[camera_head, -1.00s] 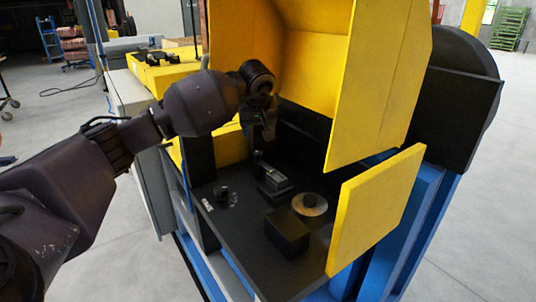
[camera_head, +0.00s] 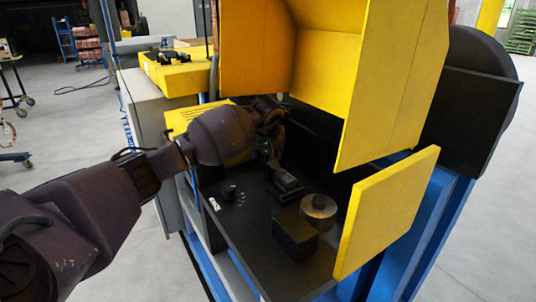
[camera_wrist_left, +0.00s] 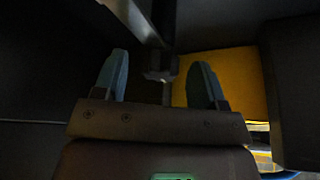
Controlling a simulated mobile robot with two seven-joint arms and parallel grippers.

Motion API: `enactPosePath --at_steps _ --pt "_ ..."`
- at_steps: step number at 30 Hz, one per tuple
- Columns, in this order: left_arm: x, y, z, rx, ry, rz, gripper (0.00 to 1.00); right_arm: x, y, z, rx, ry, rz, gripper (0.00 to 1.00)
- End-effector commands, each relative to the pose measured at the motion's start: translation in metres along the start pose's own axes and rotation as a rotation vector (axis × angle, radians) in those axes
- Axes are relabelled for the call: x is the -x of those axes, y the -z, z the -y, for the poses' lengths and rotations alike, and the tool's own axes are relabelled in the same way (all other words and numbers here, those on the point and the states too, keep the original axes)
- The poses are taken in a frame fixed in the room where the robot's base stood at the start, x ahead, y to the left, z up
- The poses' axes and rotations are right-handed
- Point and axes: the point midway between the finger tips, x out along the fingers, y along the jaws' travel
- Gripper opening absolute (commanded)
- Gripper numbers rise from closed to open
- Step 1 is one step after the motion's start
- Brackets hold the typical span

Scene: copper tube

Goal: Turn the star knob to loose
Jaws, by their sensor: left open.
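My left gripper (camera_head: 271,158) reaches into the yellow machine enclosure, above the black work table, with its fingers mostly in shadow. In the left wrist view the gripper (camera_wrist_left: 160,66) is open, its two blue-grey fingers apart. A dark knob-like end on a rod (camera_wrist_left: 160,74) shows between and beyond the fingers; I cannot tell if it is the star knob or touches them. A small black knob (camera_head: 229,191) stands on the table, left of and nearer than the gripper, beside white marks. Its star shape is too small to confirm. My right gripper is not in view.
A grey block fixture (camera_head: 288,184), a round metal piece (camera_head: 318,206) and a black box (camera_head: 294,235) stand on the table (camera_head: 255,262). Yellow panels (camera_head: 385,212) bound the right side; a yellow hood (camera_head: 330,70) rises behind. The table's front left is clear.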

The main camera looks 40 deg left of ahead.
Motion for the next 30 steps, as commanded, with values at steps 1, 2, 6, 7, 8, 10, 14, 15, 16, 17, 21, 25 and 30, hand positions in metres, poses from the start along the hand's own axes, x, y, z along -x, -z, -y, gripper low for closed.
enactPosePath --at_steps 1,2,6,7,8,10,14,15,16,17,21,25,30 --pt "-0.0028 -0.0004 -0.0002 0.001 -0.001 0.001 0.65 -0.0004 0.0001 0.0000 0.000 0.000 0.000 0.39" --pt "-0.0036 -0.0004 -0.0003 0.000 -0.001 0.001 0.65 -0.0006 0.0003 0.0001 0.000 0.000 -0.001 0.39" --pt "-0.0045 -0.0001 -0.0003 0.000 -0.002 0.000 0.65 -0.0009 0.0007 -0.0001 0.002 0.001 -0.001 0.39" --pt "-0.0044 0.0000 -0.0003 0.000 -0.002 0.000 0.65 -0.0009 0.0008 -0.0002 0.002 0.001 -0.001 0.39" --pt "-0.0043 0.0000 -0.0003 0.000 -0.002 0.000 0.65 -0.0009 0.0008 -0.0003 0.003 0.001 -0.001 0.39" --pt "-0.0042 0.0000 -0.0003 0.000 -0.001 0.000 0.65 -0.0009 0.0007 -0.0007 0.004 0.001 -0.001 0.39" --pt "-0.0041 0.0000 -0.0003 0.000 -0.001 0.000 0.50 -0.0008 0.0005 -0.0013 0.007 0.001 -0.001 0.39" --pt "-0.0041 0.0000 -0.0003 0.000 -0.001 0.000 0.44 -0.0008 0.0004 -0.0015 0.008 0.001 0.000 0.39" --pt "-0.0041 0.0000 -0.0002 0.000 -0.001 0.000 0.39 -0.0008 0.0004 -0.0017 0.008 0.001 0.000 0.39" --pt "-0.0041 0.0000 -0.0002 0.000 -0.001 0.000 0.34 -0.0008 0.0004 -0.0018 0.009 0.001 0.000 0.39" --pt "-0.0041 0.0000 -0.0002 0.000 -0.001 0.000 0.13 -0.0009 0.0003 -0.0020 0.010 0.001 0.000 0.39" --pt "-0.0041 0.0000 -0.0002 0.000 -0.001 0.000 0.00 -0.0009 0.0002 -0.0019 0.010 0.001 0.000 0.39" --pt "-0.0037 -0.0006 0.0002 -0.003 -0.002 -0.001 0.00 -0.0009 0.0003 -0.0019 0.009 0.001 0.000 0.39"
